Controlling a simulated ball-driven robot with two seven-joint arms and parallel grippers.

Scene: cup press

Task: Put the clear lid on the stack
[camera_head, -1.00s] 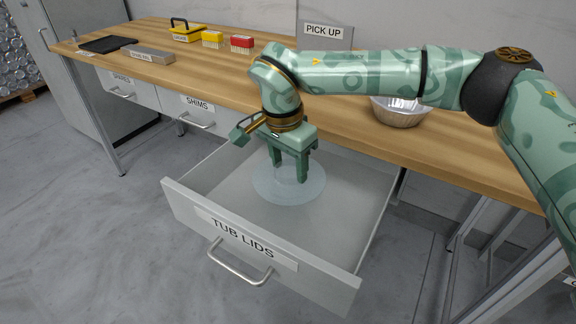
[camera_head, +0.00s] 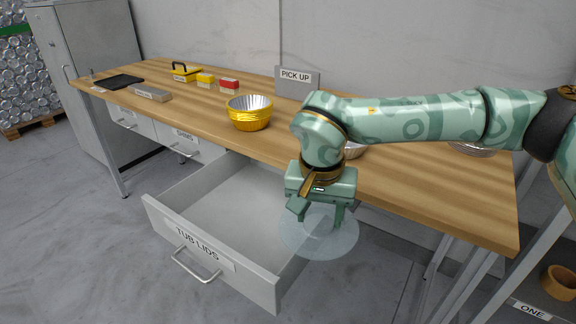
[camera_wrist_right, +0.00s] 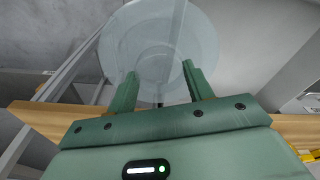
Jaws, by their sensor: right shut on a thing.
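My right gripper (camera_head: 319,222) is shut on the clear round lid (camera_head: 321,246) and points down. The lid is roughly level, at the right side wall of the open drawer, partly beyond it and in front of the table edge. In the right wrist view the lid (camera_wrist_right: 160,35) sits between the two fingers. A gold foil tub stack (camera_head: 249,118) with a silver inside stands on the table, back left of the gripper. A silver foil tub (camera_head: 354,151) is mostly hidden behind my right arm. My left gripper is not in view.
The TUB LIDS drawer (camera_head: 171,209) is open below the table (camera_head: 190,116). A PICK UP sign (camera_head: 297,80) stands behind. Another silver tub (camera_head: 472,149) is partly hidden by my arm. Yellow and red boxes (camera_head: 229,84) stand at the back left.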

